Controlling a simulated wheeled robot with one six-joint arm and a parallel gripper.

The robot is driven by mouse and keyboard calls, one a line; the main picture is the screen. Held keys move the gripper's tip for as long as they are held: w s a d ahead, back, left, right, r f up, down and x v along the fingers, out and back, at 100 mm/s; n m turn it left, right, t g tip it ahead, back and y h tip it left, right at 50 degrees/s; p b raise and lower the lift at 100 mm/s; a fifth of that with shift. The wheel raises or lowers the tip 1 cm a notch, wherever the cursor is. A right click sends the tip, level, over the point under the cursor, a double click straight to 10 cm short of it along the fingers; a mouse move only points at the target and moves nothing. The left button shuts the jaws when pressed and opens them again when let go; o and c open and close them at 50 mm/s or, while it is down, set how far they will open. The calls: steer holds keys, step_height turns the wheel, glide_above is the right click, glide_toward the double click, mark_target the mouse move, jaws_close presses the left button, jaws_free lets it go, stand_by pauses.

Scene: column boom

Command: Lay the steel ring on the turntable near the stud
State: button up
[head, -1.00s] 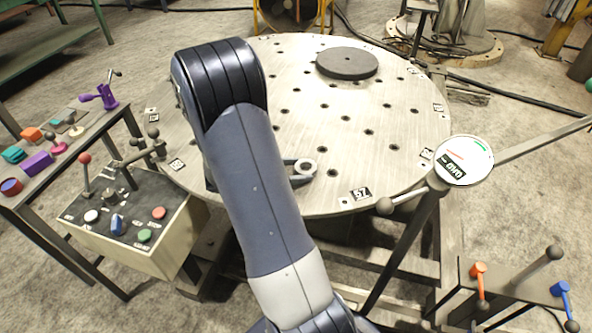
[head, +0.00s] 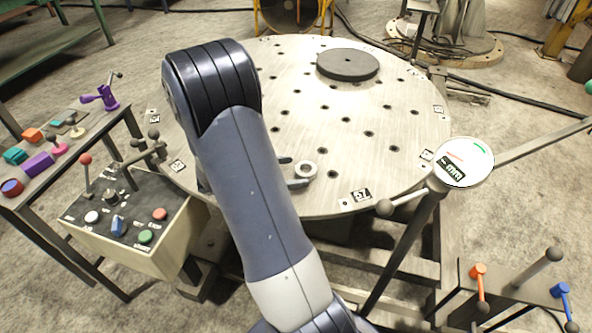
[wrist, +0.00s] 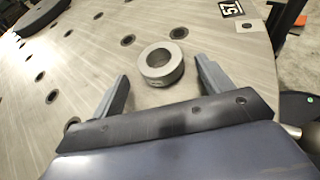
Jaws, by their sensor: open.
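The steel ring (head: 313,172) is a thick grey ring lying flat on the front part of the turntable (head: 340,108). In the wrist view the ring (wrist: 160,75) lies just ahead of the space between the two finger tips, with a gap on both sides. My gripper (head: 296,172) is open and low over the turntable, left of the ring; the fingers also show in the wrist view (wrist: 162,72). My arm hides the turntable's left part. I cannot make out a stud in either view; dark holes dot the plate.
A dark round disc (head: 347,64) lies at the back of the turntable. A gauge (head: 464,162) on a post stands at its right front edge. A control box (head: 140,225) with knobs is at the left. The turntable's middle right is clear.

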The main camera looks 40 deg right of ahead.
steer(key=p+v, duration=0.1)
steer(key=v, duration=0.9)
